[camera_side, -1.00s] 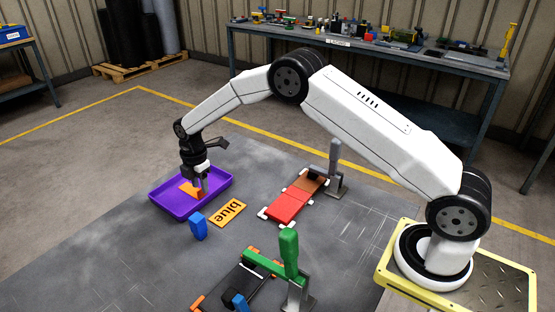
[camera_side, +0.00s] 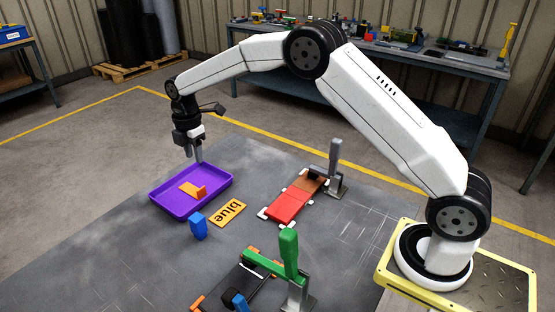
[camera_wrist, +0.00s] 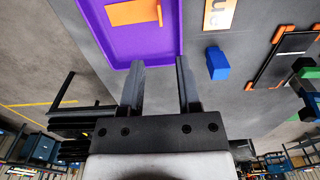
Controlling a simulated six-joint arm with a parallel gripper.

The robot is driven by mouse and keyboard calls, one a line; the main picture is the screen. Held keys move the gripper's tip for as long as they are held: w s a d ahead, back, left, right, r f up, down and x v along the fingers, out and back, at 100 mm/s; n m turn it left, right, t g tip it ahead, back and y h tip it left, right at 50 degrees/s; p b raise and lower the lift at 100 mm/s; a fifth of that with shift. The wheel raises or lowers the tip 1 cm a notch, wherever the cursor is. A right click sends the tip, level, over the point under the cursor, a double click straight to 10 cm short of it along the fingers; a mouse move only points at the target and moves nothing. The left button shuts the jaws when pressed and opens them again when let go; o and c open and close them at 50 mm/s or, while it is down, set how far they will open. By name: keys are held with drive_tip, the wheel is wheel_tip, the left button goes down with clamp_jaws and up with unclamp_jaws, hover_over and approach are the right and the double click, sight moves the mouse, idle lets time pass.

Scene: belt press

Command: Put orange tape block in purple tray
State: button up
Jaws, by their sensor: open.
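The orange tape block (camera_side: 194,190) lies inside the purple tray (camera_side: 165,203), on its floor and apart from my gripper. In the wrist view the orange block (camera_wrist: 133,12) shows at the top edge, partly cut off, within the purple tray (camera_wrist: 108,45). My gripper (camera_side: 193,155) is above the tray's far side in the side view. In the wrist view my gripper (camera_wrist: 160,65) has its two fingers spread with nothing between them.
A red pad with a grey lever (camera_side: 335,160) and a green-handled press (camera_side: 289,253) stand to the right.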

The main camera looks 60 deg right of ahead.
idle(0.4)
drive_tip(key=s+d+m+t, duration=0.2)
drive_tip(key=s+m, duration=1.6)
drive_tip(key=s, duration=1.1)
drive_tip(key=shift+s+d+f+t, duration=0.3)
drive_tip(key=shift+s+d+f, duration=0.1)
drive_tip(key=shift+d, duration=0.1)
